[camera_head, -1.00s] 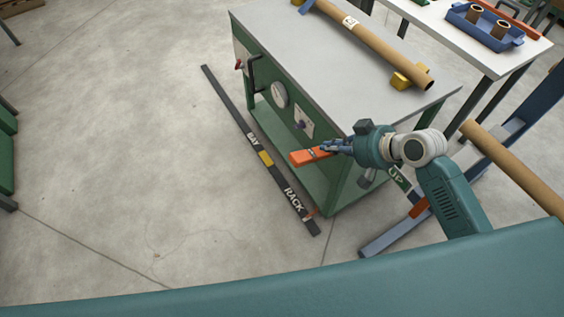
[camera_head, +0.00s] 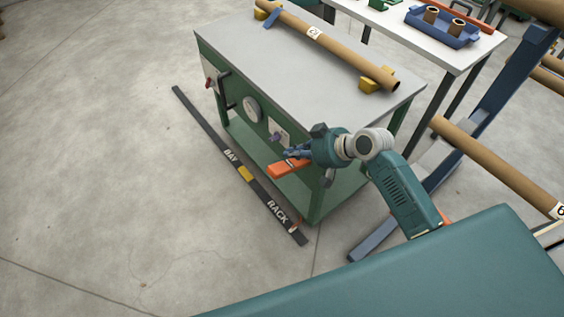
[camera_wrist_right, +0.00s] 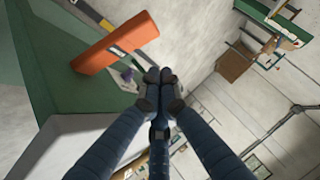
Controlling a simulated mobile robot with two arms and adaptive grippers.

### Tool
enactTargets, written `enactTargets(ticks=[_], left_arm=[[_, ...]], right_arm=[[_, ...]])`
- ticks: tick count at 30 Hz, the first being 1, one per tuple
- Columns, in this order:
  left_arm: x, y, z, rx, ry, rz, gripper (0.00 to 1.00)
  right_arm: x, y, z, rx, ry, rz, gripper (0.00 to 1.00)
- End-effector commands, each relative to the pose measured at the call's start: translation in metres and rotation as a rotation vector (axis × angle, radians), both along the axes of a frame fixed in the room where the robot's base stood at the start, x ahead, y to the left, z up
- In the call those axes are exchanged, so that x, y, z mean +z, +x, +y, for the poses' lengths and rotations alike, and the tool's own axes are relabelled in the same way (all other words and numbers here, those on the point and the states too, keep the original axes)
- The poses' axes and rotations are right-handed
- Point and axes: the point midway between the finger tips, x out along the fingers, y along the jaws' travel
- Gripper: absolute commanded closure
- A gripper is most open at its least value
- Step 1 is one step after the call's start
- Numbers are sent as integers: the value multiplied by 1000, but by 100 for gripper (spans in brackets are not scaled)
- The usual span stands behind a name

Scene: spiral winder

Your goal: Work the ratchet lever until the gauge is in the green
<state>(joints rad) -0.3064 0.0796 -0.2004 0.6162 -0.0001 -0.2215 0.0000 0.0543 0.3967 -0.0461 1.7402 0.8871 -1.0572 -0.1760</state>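The orange lever (camera_head: 288,169) sticks out low from the front of the green bench (camera_head: 313,180); it also shows in the right wrist view (camera_wrist_right: 115,43). A round white gauge (camera_head: 252,109) is on the bench front; its needle and green zone are too small to read. My right gripper (camera_head: 288,154) is just above the lever. In the right wrist view its fingers (camera_wrist_right: 159,92) are together with nothing seen between them, and the lever lies beside their tips. I cannot tell whether they touch it. My left gripper is not in view.
A cardboard tube (camera_head: 335,47) lies on yellow supports on the bench top. A dark floor strip (camera_head: 215,140) marked BAY and RACK runs along the bench front. A rack with tubes (camera_head: 495,165) stands at right. The floor at left is clear.

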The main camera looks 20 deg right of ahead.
Motion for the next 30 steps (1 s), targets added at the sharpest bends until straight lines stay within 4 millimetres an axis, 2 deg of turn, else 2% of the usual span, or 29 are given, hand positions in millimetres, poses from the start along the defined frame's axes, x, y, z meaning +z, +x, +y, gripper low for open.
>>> enactTargets(ticks=[4, 6, 12, 30], left_arm=[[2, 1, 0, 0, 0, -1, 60], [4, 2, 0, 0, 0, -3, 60], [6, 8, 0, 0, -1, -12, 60], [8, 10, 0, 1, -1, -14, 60]], right_arm=[[-20, 19, 16, -1, 3, 1, 100], [-33, 17, 20, -1, 2, 5, 100], [-54, 14, 26, 0, 0, 2, 100], [-60, 13, 30, 0, -15, -4, 100]])
